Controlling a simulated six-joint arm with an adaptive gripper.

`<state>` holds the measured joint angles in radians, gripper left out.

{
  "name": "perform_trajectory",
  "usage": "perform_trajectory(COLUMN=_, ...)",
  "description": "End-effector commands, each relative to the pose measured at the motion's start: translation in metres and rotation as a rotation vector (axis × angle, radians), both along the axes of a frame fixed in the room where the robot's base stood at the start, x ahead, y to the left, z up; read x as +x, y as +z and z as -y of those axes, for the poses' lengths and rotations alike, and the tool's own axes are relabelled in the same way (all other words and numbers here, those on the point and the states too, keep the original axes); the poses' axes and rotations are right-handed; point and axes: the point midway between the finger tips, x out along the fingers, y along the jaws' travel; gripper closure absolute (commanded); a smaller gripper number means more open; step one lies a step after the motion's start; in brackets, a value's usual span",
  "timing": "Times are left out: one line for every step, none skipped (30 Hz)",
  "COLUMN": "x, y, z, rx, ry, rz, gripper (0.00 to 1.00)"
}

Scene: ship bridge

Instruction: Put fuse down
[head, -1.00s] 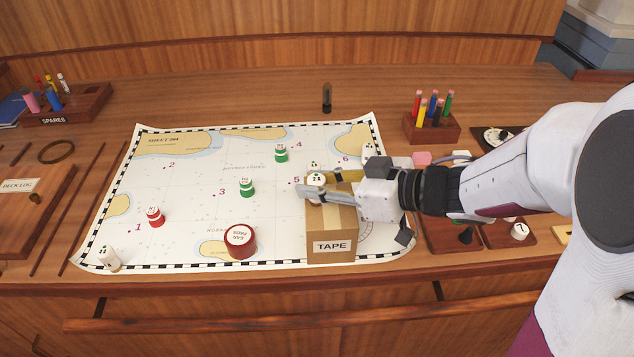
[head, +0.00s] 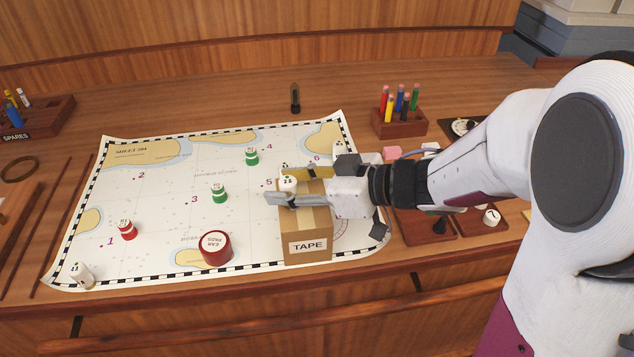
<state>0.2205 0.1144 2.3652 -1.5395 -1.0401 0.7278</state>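No thing in view is clearly marked as the fuse. Small coloured cylinders (head: 11,109) stand in the rack labelled SPARES at the far left; I cannot tell if any is a fuse. My gripper (head: 291,186) reaches in from the right over the cardboard TAPE box (head: 306,247), fingers pointing left. A white-topped piece with dark dots (head: 288,182) shows between the fingers, above the box's back left part. Its lower part is hidden by the near finger. I cannot tell whether the fingers grip it.
The chart (head: 160,205) carries a red CAR PADS tin (head: 216,248), a red piece (head: 127,230), green pieces (head: 219,194) and a white piece (head: 81,274). A pencil block (head: 400,122) and a dark upright object (head: 295,98) stand behind. The chart's middle has free room.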

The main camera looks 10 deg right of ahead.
Motion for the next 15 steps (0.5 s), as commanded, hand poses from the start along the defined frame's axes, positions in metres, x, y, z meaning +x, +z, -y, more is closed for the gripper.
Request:
perform_trajectory(x=0.0, y=0.002, z=0.0, rx=-0.001, ry=0.0, rz=0.002, gripper=0.62)
perform_trajectory(x=-0.001, y=0.002, z=0.002, rx=0.0, ry=-0.001, rz=0.002, gripper=0.62)
perform_trajectory(x=-0.001, y=0.003, z=0.003, rx=0.0, ry=-0.001, rz=0.002, gripper=0.62)
perform_trajectory(x=-0.002, y=0.003, z=0.005, rx=0.0, ry=-0.001, rz=0.002, gripper=0.62)
perform_trajectory(x=-0.003, y=0.004, z=0.006, rx=0.0, ry=-0.002, rz=0.002, gripper=0.62)
perform_trajectory(x=-0.004, y=0.005, z=0.008, rx=-0.001, ry=-0.002, rz=0.002, gripper=0.62)
perform_trajectory(x=-0.005, y=0.006, z=0.01, rx=-0.001, ry=-0.002, rz=0.002, gripper=0.62)
perform_trajectory(x=-0.007, y=0.007, z=0.012, rx=-0.001, ry=-0.002, rz=0.002, gripper=0.62)
perform_trajectory(x=-0.008, y=0.008, z=0.014, rx=0.0, ry=-0.003, rz=0.002, gripper=0.62)
perform_trajectory(x=-0.01, y=0.009, z=0.016, rx=0.0, ry=-0.003, rz=0.002, gripper=0.62)
perform_trajectory(x=-0.012, y=0.01, z=0.019, rx=-0.001, ry=-0.002, rz=0.002, gripper=0.62)
perform_trajectory(x=-0.013, y=0.012, z=0.022, rx=-0.001, ry=-0.004, rz=0.001, gripper=0.62)
perform_trajectory(x=-0.015, y=0.013, z=0.024, rx=0.0, ry=-0.004, rz=0.002, gripper=0.62)
perform_trajectory(x=-0.016, y=0.014, z=0.026, rx=-0.001, ry=-0.003, rz=0.003, gripper=0.62)
perform_trajectory(x=-0.018, y=0.015, z=0.029, rx=0.0, ry=-0.002, rz=0.002, gripper=0.62)
